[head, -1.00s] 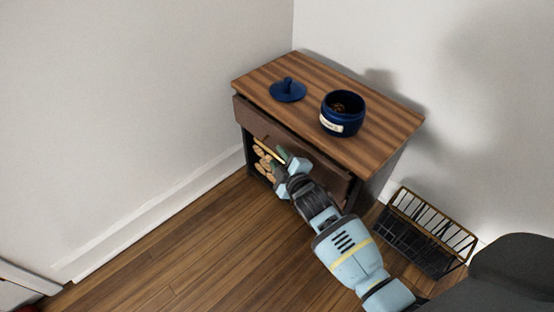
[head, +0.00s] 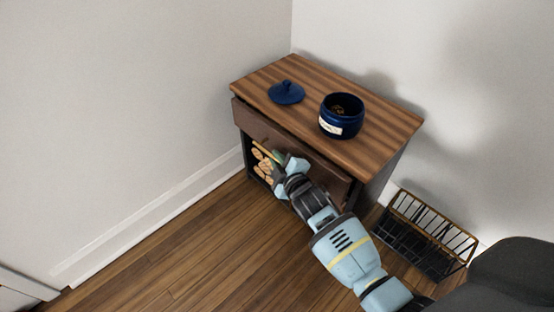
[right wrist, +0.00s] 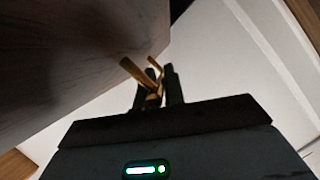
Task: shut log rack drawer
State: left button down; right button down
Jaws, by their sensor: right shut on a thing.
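The log rack is a small cabinet with a striped wooden top (head: 290,75) in the head view. Its dark brown drawer front (head: 258,123) juts slightly beyond the top's front edge, so the drawer looks a little open. My right gripper (head: 280,164) is at the drawer front, above the log opening. In the right wrist view, the right gripper (right wrist: 157,97) is shut on the brass drawer handle (right wrist: 135,72), with the underside or front of the drawer (right wrist: 70,60) close by. Part of the drawer front is hidden behind my right arm. My left gripper is not in view.
A blue jar (head: 341,128) with brown contents and its blue lid (head: 286,94) sit apart on the top. Cut logs (head: 262,167) lie in the opening below. A black wire basket (head: 425,235) stands on the floor to the right. The floor at left is clear.

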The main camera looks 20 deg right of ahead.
jog(key=shift+w+d+r, duration=0.1)
jog(key=shift+w+d, duration=0.1)
jog(key=shift+d, duration=0.45)
jog(key=shift+w+d+f, duration=0.1)
jog(key=shift+w+d, duration=0.15)
jog(key=shift+d, duration=0.35)
jog(key=shift+w+d+r, duration=0.1)
jog(key=shift+w+d, duration=0.1)
jog(key=shift+d, duration=0.45)
jog(key=c, duration=1.5)
grip_release()
jog(key=p+v, duration=0.3)
jog(key=v, duration=0.4)
jog(key=shift+s+p, duration=0.4)
